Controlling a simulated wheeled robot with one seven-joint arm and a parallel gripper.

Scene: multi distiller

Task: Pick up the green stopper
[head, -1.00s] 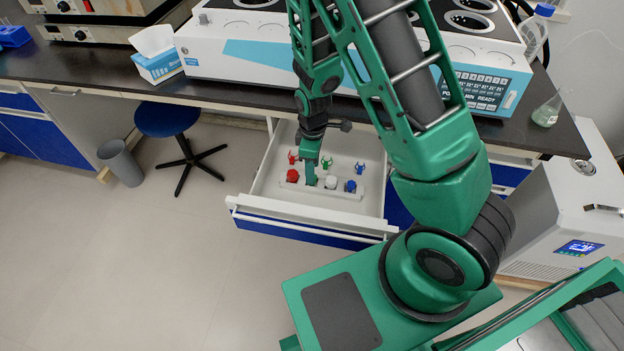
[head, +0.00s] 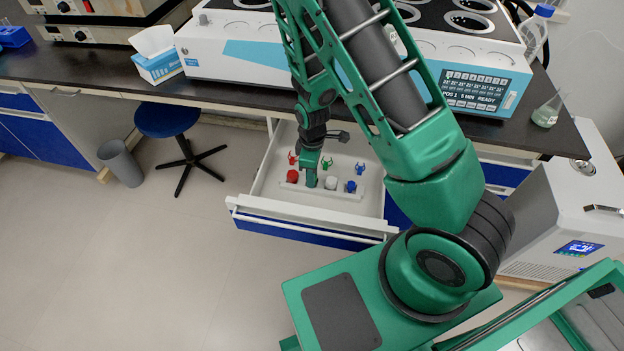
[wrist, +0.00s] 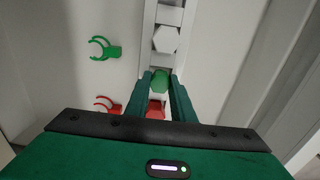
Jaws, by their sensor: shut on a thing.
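The green stopper (wrist: 160,82) sits in a row of stoppers in a white holder (head: 342,193) inside the open drawer. In the wrist view it lies between the two green fingers of my gripper (wrist: 160,84), which are shut on it. In the head view my gripper (head: 311,180) points down into the drawer and hides the green stopper. A red stopper (head: 292,176) stands to its left, a white stopper (head: 331,183) and a blue stopper (head: 351,186) to its right. I cannot tell whether the green stopper is raised from the holder.
Red (head: 292,158), green (head: 327,163) and blue (head: 360,168) clips lie behind the row. The drawer's front wall (head: 310,216) and the bench edge (head: 240,108) above bound the space. A stool (head: 167,120) and bin (head: 120,163) stand left.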

